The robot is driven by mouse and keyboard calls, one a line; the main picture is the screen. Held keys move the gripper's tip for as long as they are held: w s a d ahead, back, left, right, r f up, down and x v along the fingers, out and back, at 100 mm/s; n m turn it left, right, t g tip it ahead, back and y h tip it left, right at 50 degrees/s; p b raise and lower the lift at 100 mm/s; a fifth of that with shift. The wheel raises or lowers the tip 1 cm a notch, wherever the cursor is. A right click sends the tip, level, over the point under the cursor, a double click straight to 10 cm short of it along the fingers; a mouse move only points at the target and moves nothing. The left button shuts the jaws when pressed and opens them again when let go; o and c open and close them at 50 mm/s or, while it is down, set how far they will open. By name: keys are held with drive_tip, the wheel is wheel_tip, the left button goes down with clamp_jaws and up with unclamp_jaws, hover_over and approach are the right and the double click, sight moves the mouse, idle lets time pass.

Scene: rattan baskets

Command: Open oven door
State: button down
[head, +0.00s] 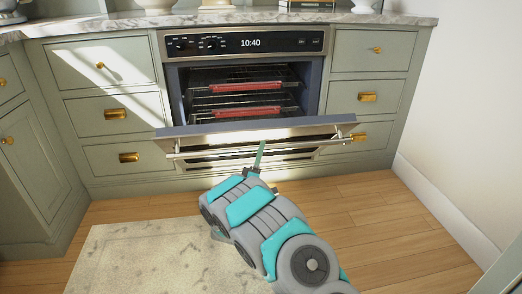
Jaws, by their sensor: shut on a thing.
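The oven (252,43) is built into the green cabinets, with a dark control panel reading 10:40. Its door (200,131) is tilted down and outward, partly open, so the cavity (240,78) with its racks and two red strips shows above it. A metal handle bar (310,144) runs along the door's front. My gripper (260,150) is at the middle of the handle, shut on it. The fingertips are small here and partly merge with the handle. My arm reaches up to it from the bottom right.
Drawers with brass knobs and pulls flank the oven on the left (112,113) and right (368,97). A marble counter (215,17) runs above. A pale rug (140,255) lies on the wooden floor (400,225), which is clear in front of the oven. A white wall (465,130) stands at right.

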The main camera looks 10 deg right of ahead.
drive_tip(key=shift+f, duration=0.2)
drive_tip(key=c, duration=0.8)
unclamp_jaws()
drive_tip(key=shift+c, duration=0.2)
drive_tip(key=shift+o, duration=1.1)
drive_tip(key=shift+r, duration=0.1)
drive_tip(key=v, duration=0.7)
drive_tip(key=shift+s+a, duration=0.25)
drive_tip(key=shift+f, duration=0.3)
